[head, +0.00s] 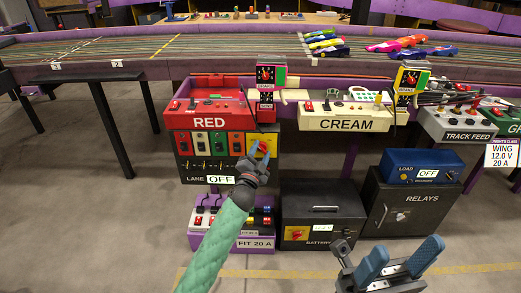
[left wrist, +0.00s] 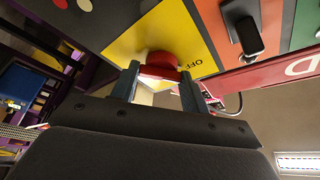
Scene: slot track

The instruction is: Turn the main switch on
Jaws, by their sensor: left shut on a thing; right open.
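The main switch is a red rotary knob (left wrist: 158,64) on a yellow plate (left wrist: 150,30), with the word OFF printed beside it in the left wrist view. In the head view the yellow plate (head: 273,138) is at the right end of the red control box's lower panel. My left gripper (head: 259,149) reaches up to it and is shut on the red knob. In the left wrist view its fingers (left wrist: 158,86) stand on either side of the knob. My right gripper (head: 406,250) is open and empty at the lower right, away from the panel.
The RED box (head: 208,122) sits above a lane panel with an OFF label (head: 221,180). A battery case (head: 310,212), a relay box (head: 411,207) and a blue load box (head: 431,164) stand to the right. The slot track (head: 200,50) runs behind.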

